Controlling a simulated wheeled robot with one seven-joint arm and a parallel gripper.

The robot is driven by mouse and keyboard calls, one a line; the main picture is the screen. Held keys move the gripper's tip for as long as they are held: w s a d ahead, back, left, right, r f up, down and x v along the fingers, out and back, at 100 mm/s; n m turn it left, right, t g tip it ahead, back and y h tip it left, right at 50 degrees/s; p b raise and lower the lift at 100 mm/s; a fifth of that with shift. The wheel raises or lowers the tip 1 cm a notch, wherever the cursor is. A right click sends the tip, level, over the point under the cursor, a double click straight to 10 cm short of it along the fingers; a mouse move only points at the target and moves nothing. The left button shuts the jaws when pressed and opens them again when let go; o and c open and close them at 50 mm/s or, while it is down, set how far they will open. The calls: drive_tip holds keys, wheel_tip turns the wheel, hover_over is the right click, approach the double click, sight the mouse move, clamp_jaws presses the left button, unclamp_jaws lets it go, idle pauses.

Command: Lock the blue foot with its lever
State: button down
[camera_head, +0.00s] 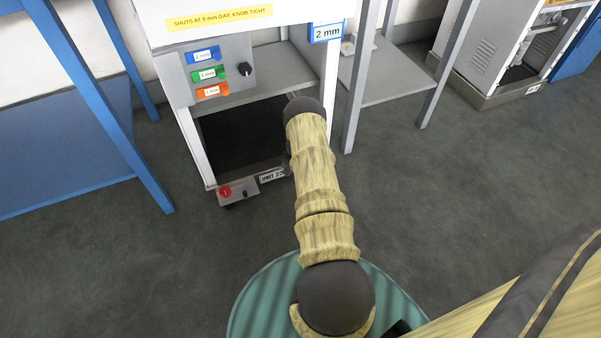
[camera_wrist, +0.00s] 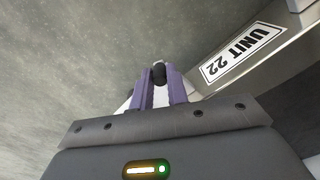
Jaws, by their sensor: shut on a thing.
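My gripper (camera_wrist: 160,78) shows in the wrist view with its two purple fingers close together. They are shut on a small lever with a rounded black end (camera_wrist: 158,72), low by the base of the unit. A pale piece shows beside the fingers, partly covered by them. No blue surface of a foot shows in either view; my gripper and arm hide that part. In the head view my arm reaches to the front right of the unit and hides my gripper.
The unit's base carries a UNIT 22 label (camera_head: 272,176), also seen in the wrist view (camera_wrist: 240,52). A red foot part (camera_head: 225,192) with a black knob (camera_head: 245,194) sits at its left corner. A blue table (camera_head: 60,150) stands left. Grey floor in front is mostly free.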

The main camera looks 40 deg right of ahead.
drive_tip(key=shift+w+a+m, duration=0.15)
drive_tip(key=shift+a+m, duration=0.05)
drive_tip(key=shift+m, duration=0.3)
drive_tip(key=c, duration=1.4)
unclamp_jaws()
drive_tip(key=shift+o, duration=0.2)
wheel_tip(320, 180, up, 18)
drive_tip(key=p, duration=0.8)
drive_tip(key=shift+f, duration=0.25)
